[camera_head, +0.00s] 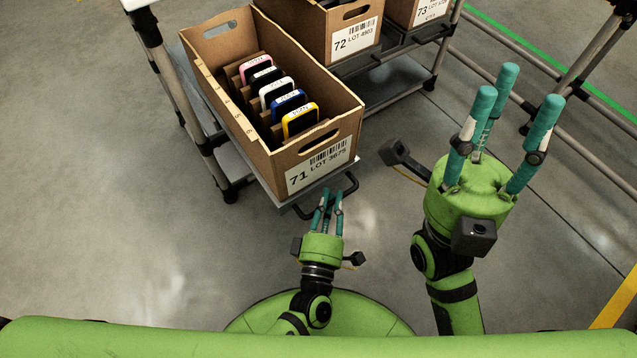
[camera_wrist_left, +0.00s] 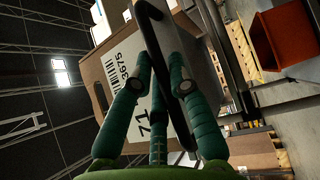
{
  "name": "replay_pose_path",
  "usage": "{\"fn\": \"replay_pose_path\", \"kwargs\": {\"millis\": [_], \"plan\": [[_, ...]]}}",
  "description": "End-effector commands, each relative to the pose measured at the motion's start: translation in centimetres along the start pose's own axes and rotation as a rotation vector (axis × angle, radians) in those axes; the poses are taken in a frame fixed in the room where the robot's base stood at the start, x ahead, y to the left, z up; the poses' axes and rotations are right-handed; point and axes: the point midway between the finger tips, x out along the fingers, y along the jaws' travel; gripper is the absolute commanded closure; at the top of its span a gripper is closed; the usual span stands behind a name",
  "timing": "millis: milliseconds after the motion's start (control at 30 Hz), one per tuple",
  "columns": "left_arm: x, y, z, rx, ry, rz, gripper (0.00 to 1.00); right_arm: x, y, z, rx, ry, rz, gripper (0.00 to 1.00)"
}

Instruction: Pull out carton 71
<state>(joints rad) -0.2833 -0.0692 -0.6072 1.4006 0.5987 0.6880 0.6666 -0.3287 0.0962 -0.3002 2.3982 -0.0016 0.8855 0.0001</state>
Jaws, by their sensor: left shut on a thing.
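Carton 71 (camera_head: 345,140) is an open brown box, tilted toward me on a pull-out tray (camera_head: 312,194). Its white label reads "71 LOT 3675", and several coloured-edged items stand in a row inside. A dark bar handle (camera_head: 352,184) sticks out from the tray's front. My left gripper (camera_head: 328,198) is at this handle, below the label, with its teal fingers closed around the bar. In the left wrist view the handle (camera_wrist_left: 187,65) passes between the fingers, in front of the carton (camera_wrist_left: 93,88). My right gripper (camera_head: 518,95) is spread open and empty, right of the carton.
Carton 72 (camera_head: 325,27) and carton 73 (camera_head: 413,12) stand further right on the same rack. A grey rack post (camera_head: 185,95) is close to the left of carton 71. The floor in front is clear. The left wrist view shows an orange bin (camera_wrist_left: 282,42).

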Motion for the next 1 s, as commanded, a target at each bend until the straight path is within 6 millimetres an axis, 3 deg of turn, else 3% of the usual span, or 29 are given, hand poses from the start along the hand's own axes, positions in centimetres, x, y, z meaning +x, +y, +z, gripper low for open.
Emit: {"fn": "replay_pose_path", "kwargs": {"millis": [300, 867, 900, 933, 967, 1000], "plan": [[-2.4, 0.6, 2.3, 0.004, 0.0, -0.001, 1.0, 0.2, -0.1, 0.2, 0.002, -0.016, -0.002, 0.6], [-2.9, 0.8, 2.9, 0.003, 0.0, 0.0, 1.0, 0.5, -0.2, 0.0, 0.003, -0.009, -0.007, 0.6], [-2.9, 0.8, 2.9, 0.003, 0.0, 0.0, 0.78, 0.5, -0.2, 0.0, 0.003, -0.009, -0.007, 0.6], [-2.9, 0.8, 2.9, 0.003, 0.0, 0.0, 0.66, 0.5, -0.2, 0.0, 0.003, -0.009, -0.007, 0.6], [-2.9, 0.8, 2.9, 0.002, 0.0, 0.0, 0.57, 0.4, -0.2, 0.0, 0.003, -0.01, -0.007, 0.6], [-2.9, 0.8, 2.9, 0.002, 0.0, 0.0, 0.57, 0.4, -0.2, 0.0, 0.003, -0.01, -0.007, 0.6]]}}
